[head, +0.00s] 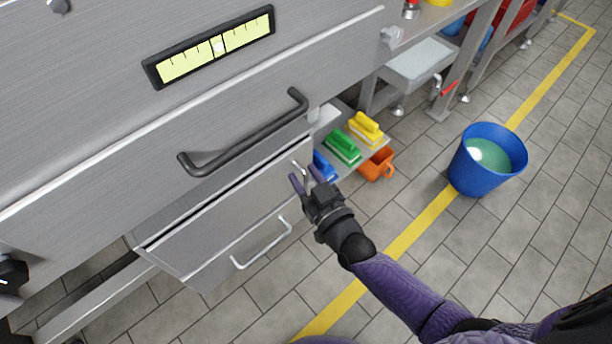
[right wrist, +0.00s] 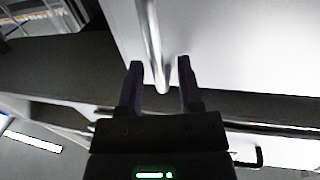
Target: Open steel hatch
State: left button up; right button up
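A large steel front (head: 120,170) with a long dark bar handle (head: 243,133) fills the upper left of the head view. Below it, a smaller steel panel (head: 235,215) sticks out past a dark gap. I cannot tell for sure which is the hatch. My right gripper (head: 304,178) is at the right end of this lower panel, close to a small pale metal bar (head: 300,166). In the right wrist view its two fingers (right wrist: 160,75) are apart, and a metal bar (right wrist: 152,40) reaches in between them. Contact cannot be judged. My left gripper is not in view.
A second pale handle (head: 262,243) sits lower. Blue, green (head: 343,148) and yellow (head: 366,127) brushes lie on a low shelf beside an orange jug (head: 377,165). A blue bucket (head: 470,180) stands on the tiled floor at right.

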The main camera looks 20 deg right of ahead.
grip_shut()
dwell(1.3)
